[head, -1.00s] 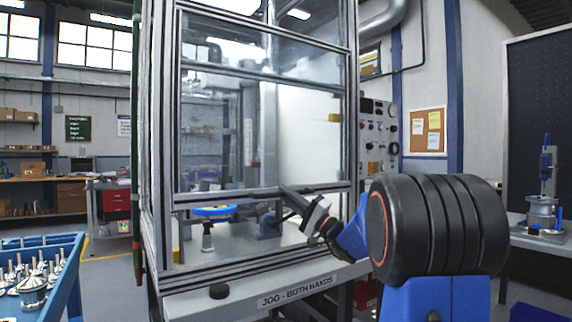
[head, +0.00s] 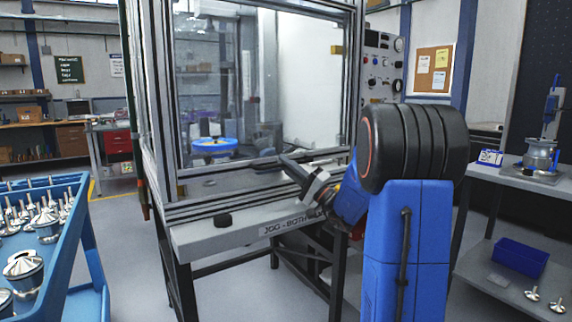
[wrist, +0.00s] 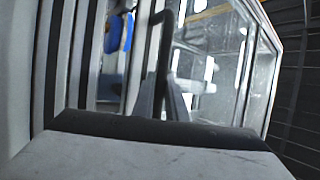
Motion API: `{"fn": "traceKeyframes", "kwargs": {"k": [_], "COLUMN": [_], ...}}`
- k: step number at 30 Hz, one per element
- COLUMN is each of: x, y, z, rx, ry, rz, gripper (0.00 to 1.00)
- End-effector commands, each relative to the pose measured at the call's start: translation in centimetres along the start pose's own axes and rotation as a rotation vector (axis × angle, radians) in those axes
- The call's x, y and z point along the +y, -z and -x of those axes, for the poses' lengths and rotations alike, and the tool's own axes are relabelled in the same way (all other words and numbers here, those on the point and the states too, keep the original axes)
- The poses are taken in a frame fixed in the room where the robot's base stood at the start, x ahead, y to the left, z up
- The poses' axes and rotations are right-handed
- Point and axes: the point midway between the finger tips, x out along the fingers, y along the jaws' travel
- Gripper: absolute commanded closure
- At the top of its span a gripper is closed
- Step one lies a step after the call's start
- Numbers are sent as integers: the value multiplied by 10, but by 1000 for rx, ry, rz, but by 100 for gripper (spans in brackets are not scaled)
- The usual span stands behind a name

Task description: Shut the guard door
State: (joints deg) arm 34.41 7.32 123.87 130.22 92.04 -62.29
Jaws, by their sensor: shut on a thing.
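The guard door (head: 265,85) is a clear pane in a metal frame on the front of the tall machine enclosure. Its bottom rail (head: 225,167) hangs a short way above the enclosure's front sill (head: 215,207), leaving a low gap. My gripper (head: 288,163) is at the right part of this bottom rail. In the wrist view my gripper (wrist: 163,108) is shut on a dark bar-like door handle (wrist: 163,45). The exact contact is small and partly hidden by the fingers. A blue round fixture (head: 214,145) stands inside, behind the pane.
A sill panel lettered "JOG - BOTH HANDS" (head: 285,226) runs below the door, with a black button (head: 222,220). A blue cart (head: 75,240) with metal parts stands at left. A grey bench (head: 500,177) stands at right. Floor between cart and machine is clear.

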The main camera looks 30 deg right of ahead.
Motion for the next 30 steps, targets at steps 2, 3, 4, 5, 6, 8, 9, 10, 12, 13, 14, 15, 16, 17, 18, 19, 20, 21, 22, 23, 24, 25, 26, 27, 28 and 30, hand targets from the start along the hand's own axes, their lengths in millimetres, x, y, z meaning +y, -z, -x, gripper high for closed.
{"fn": "traceKeyframes", "kwargs": {"k": [2,3,4,5,6,8,9,10,12,13,14,15,16,17,18,19,20,21,22,23,24,25,26,27,28,30], "x": [1,0,0,0,0,0,0,0,0,0,0,0,0,0,0,0,0,0,0,1,0,0,1,0,0,0], "y": [0,0,0,0,0,0,0,0,0,0,0,1,1,1,1,1,1,1,2,2,1,2,2,1,2,1], "z": [0,0,0,0,0,0,0,0,1,2,4,7,11,14,21,26,31,39,45,52,59,66,72,80,86,100], "rx": [0,0,0,0,0,0,0,0,0,0,0,1,1,1,3,3,4,3,3,4,4,4,4,4,4,4], "ry": [-1,-1,-1,-1,-1,-1,-1,-1,-1,-1,-1,-1,-2,-2,-3,-2,-2,-3,-3,-3,-2,-2,-3,-3,-2,-2], "rz": [-1,0,0,0,0,0,0,0,0,0,0,0,0,0,0,0,0,0,0,0,0,1,1,0,1,0], "gripper": [81,80,80,80,80,80,80,80,80,80,80,80,80,80,80,80,80,80,80,80,80,80,80,80,80,80]}}
